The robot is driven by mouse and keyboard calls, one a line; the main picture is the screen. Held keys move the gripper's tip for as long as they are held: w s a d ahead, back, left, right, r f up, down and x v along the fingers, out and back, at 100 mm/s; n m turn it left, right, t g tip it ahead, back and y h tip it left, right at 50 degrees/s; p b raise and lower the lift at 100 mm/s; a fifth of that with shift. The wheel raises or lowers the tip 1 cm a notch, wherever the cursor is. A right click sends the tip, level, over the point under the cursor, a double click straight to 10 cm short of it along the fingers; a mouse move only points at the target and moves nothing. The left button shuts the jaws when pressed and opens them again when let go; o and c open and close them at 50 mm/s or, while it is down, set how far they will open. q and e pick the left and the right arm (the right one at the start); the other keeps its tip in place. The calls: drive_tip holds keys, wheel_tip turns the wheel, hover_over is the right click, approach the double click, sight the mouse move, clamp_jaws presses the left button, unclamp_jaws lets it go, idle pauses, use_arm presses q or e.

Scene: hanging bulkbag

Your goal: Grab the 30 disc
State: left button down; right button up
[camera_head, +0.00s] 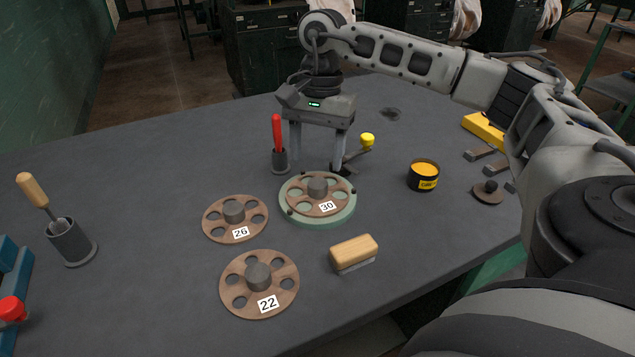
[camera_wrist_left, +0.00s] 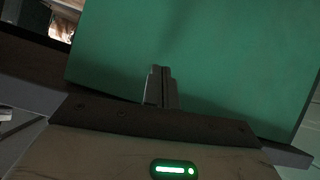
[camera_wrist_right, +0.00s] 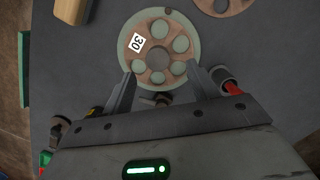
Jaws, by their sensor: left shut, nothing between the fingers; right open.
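The 30 disc (camera_head: 310,197) is a brown disc with round holes and a grey centre hub, lying on a pale green round base (camera_head: 345,209) on the table. It also shows in the right wrist view (camera_wrist_right: 158,26). My right gripper (camera_head: 316,158) is open and empty, fingers pointing down, just behind and above the disc. In the right wrist view its fingertips (camera_wrist_right: 162,72) are on either side of the hub's line, apart from the hub. My left gripper (camera_wrist_left: 160,72) is shut and empty in the left wrist view, in front of a green surface; it is outside the head view.
The 26 disc (camera_head: 220,224) and 22 disc (camera_head: 240,292) lie left and front. A red-handled tool in a holder (camera_head: 279,160) and a yellow-knobbed piece (camera_head: 367,140) stand close to my right gripper. A brush (camera_head: 353,252) and black tin (camera_head: 423,176) lie right.

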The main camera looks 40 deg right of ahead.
sight(318, 183)
drive_tip(key=shift+s+a+f, duration=0.1)
drive_tip(key=shift+s+f, duration=0.1)
drive_tip(key=shift+f, duration=1.15)
drive_tip(key=shift+s+a+f, duration=0.1)
drive_tip(key=shift+s+f, duration=0.05)
drive_tip(key=shift+f, duration=1.2)
drive_tip(key=shift+r, duration=0.1)
clamp_jaws()
